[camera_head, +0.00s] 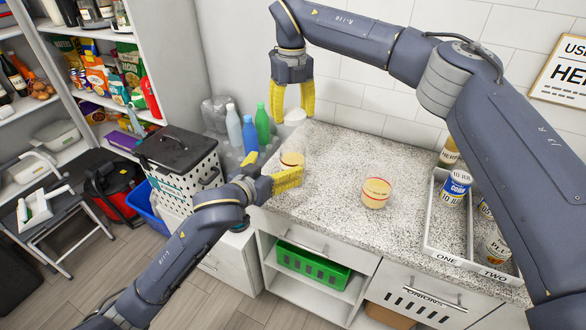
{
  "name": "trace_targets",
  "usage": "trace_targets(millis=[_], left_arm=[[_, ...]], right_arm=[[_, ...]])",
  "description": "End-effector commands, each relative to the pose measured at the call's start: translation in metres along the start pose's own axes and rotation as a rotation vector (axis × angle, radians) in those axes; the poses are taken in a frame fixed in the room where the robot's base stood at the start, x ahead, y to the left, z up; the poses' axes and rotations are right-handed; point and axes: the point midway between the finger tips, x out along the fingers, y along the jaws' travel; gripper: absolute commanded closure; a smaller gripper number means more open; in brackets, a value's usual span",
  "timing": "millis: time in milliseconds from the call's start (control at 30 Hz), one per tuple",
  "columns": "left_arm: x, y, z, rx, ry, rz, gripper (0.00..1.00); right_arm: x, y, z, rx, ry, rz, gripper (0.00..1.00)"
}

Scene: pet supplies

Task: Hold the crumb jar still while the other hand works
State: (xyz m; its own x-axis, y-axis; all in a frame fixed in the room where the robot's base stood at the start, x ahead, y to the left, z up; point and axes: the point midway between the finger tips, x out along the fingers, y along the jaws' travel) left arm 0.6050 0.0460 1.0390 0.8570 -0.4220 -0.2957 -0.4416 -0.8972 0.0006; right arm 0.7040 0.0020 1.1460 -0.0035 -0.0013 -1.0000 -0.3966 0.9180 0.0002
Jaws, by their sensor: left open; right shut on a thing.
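A small clear jar with tan contents (292,159) stands on the speckled counter near its left end. It looks like the crumb jar. My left gripper (285,180) is open, low at the counter's front edge, with its yellow fingers close to the jar's near side. I cannot tell whether they touch it. My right gripper (293,113) points down above the counter's back left, shut on a pale whitish thing (296,117) that I cannot identify. A second round container (376,193), cream with a red band, stands apart to the right.
A divided tray (440,254) marked ONE and TWO holds several cans at the right. A green bottle (263,123) and a blue bottle (250,135) stand beyond the counter's left end. A tiled wall (350,90) stands behind.

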Motion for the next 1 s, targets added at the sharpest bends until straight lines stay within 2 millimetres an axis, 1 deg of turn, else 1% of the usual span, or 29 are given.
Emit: trace_targets(millis=[400, 600, 800, 1000], left_arm=[[0.063, 0.000, 0.000, -0.001, 0.000, -0.001, 0.05], [0.088, -0.001, 0.000, 0.001, -0.001, -0.002, 0.05], [0.104, 0.000, 0.000, 0.000, 0.000, -0.001, 0.05], [0.110, 0.000, 0.000, 0.001, 0.000, 0.000, 0.05]], right_arm=[[0.000, 0.000, 0.000, 0.000, 0.000, 0.000, 0.60], [0.000, 0.000, 0.000, 0.000, 0.000, 0.000, 0.60], [0.000, 0.000, 0.000, 0.000, 0.000, 0.000, 0.60], [0.000, 0.000, 0.000, 0.000, 0.000, 0.000, 0.60]])
